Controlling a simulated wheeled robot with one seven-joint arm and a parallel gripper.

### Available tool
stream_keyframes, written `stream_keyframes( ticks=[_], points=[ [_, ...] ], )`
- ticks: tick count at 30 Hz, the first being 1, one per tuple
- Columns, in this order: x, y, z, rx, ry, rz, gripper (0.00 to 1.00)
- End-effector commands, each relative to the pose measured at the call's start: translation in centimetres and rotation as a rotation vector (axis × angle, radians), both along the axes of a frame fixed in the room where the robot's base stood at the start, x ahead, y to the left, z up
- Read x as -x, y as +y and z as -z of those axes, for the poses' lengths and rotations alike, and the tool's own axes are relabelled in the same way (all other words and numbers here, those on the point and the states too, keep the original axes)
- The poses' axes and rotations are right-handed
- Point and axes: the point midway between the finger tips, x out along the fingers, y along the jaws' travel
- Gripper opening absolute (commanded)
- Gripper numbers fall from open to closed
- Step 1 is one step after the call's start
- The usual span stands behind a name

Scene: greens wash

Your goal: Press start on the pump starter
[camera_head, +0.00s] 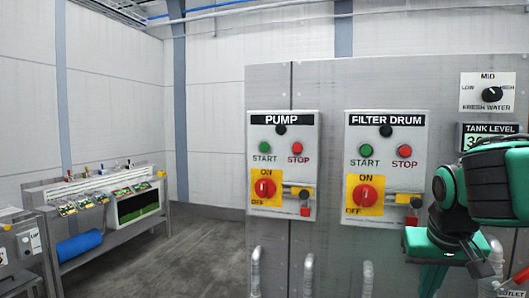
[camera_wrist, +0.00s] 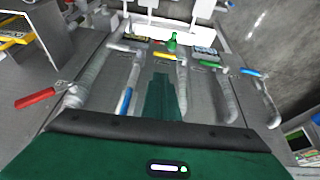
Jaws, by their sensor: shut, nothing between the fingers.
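The pump starter (camera_head: 282,171) is a light grey box on the upright panel, labelled PUMP. Its green START button (camera_head: 265,148) is at the upper left, with the red STOP button (camera_head: 297,148) to its right. Above them is a dark round lamp (camera_head: 281,130). Below is a red rotary switch (camera_head: 264,188) on a yellow plate marked ON and OFF; its exact setting is too small to tell. My gripper (camera_wrist: 164,80) is shut and empty, pointing down. In the head view it hangs right of and below the pump starter, apart from it, with its fingertips near the lower edge.
A similar filter drum starter (camera_head: 385,120) is between the pump starter and my arm. A fresh water dial (camera_head: 488,92) and tank level display are at the far right. Below are pipes with red (camera_wrist: 35,98), blue and yellow handles. A workbench (camera_head: 110,213) stands left across open floor.

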Motion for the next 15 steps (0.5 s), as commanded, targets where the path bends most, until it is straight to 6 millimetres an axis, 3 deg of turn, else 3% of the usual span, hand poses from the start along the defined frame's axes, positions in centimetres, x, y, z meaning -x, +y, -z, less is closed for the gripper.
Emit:
stream_keyframes(
  ticks=[1, 6, 10, 15],
  points=[
    [-2.1, 1.9, -1.7, 0.011, -0.047, -0.039, 0.0],
    [-7.6, 8.5, -7.4, 0.021, -0.206, -0.14, 0.0],
    [-10.5, 14.3, -11.7, 0.005, -0.322, -0.215, 0.0],
    [-12.4, 22.3, -17.2, -0.039, -0.461, -0.308, 0.0]
  ],
)
